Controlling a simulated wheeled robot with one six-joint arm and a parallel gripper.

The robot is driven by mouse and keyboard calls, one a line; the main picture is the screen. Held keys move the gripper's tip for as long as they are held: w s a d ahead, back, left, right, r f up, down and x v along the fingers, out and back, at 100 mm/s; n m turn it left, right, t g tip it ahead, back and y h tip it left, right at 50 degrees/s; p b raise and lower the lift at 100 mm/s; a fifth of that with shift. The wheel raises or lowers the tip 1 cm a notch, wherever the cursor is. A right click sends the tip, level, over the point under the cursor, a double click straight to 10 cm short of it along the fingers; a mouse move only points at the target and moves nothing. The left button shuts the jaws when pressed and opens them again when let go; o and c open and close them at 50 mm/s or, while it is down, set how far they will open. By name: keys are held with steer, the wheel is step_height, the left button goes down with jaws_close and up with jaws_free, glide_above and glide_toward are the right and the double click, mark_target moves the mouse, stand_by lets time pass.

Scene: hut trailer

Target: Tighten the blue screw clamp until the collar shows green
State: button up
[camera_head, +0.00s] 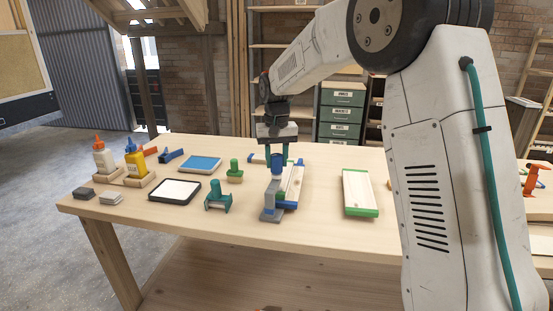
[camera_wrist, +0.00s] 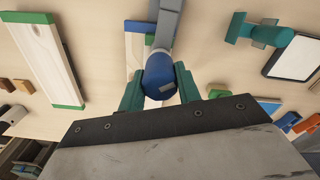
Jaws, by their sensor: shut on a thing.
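The rest of the collar is too small or hidden to tell.
A green-ended board (camera_head: 358,192) lies to the right. A teal clamp (camera_head: 217,196), a green stamp-like piece (camera_head: 235,171), a black-framed tray (camera_head: 174,191), a blue pad (camera_head: 200,164) and glue bottles (camera_head: 136,160) stand to the left. The bench's front strip is mostly clear.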

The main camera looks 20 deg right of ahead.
mark_target(277, 155)
steer(key=o, duration=1)
step_height(277, 155, up, 8)
steer(key=shift+f, duration=0.1)
